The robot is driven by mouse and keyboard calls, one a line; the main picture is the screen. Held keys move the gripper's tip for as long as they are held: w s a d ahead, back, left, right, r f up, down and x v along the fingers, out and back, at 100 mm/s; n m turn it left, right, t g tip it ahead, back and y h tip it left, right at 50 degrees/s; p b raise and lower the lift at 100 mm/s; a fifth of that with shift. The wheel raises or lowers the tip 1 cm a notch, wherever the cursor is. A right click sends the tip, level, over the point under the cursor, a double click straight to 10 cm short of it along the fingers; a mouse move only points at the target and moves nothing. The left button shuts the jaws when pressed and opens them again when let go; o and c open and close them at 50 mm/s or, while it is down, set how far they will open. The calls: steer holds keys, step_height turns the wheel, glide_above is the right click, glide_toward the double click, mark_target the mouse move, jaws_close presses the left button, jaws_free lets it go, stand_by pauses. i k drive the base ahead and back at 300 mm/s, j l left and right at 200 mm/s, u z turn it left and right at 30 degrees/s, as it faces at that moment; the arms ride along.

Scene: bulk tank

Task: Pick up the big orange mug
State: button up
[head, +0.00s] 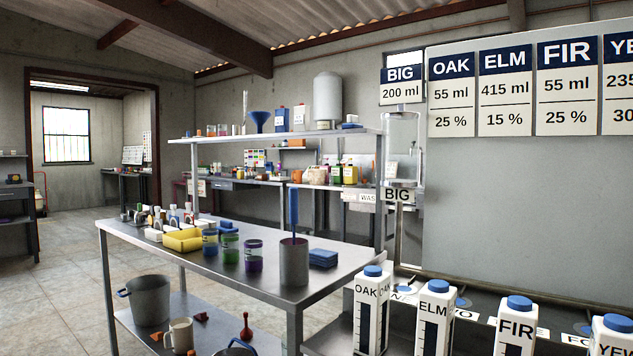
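I cannot make out a big orange mug in the head view. The one clear mug is a cream mug (180,336), upright on the lower shelf (207,318) of the steel table, near the bottom edge of the picture. Small orange pieces lie beside it, too small to identify. My gripper is not in view.
The steel table (345,262) holds a yellow tray (184,240), several jars, a grey cylinder (294,263) and blue cloths (323,258). A grey bucket (148,301) stands left of the cream mug. Labelled white bottles stand at lower right. The floor (60,285) at left is clear.

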mark_target(315, 177)
steer(key=i+j+u, duration=0.4)
steer(key=j, duration=0.15)
steer(key=i+j+u, duration=1.15)
steer(key=i, duration=0.6)
steer(key=i+u, duration=0.3)
steer(key=i, duration=2.95)
steer(key=i+l+z, duration=0.15)
steer(key=i+z, duration=0.7)
steer(key=i, duration=0.15)
steer(key=i+j+z, duration=0.2)
steer(key=i+z, duration=0.2)
steer(key=i+j+z, duration=0.4)
steer(key=i, duration=0.2)
steer(key=i+l+z, duration=0.45)
steer(key=i, duration=0.2)
steer(key=i+z, duration=0.5)
steer(key=i, duration=0.2)
steer(key=i+j+z, duration=0.15)
steer(key=i+z, duration=0.3)
steer(key=i, duration=0.25)
steer(key=i+l+z, duration=0.2)
steer(key=i, duration=0.6)
steer(key=i+z, duration=0.2)
steer(key=i, duration=0.6)
steer(key=l, duration=0.1)
